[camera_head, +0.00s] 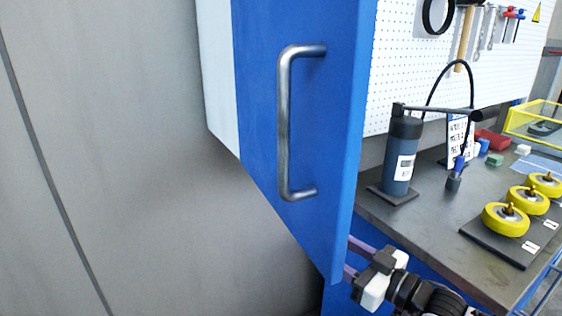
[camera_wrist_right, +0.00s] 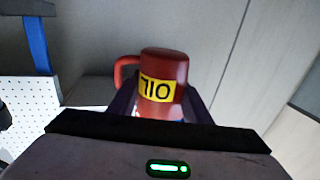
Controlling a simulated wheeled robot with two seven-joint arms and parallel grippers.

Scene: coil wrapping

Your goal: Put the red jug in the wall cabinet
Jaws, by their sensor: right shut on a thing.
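In the head view the gripper is at the lower edge of the blue door, which partly covers the fingers and hides the jug. The wall cabinet's blue door (camera_head: 262,100) carries a metal handle (camera_head: 284,125). A pale panel (camera_head: 219,85) lies to its left. The cabinet's inside is not visible. My left gripper is not in view.
Right of the door is a workbench (camera_head: 440,235) with a dark blue pump bottle (camera_head: 401,160) and yellow wheels (camera_head: 506,219) on a dark plate. A white pegboard (camera_head: 395,70) with tools hangs above. A bare grey wall (camera_head: 110,150) fills the left.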

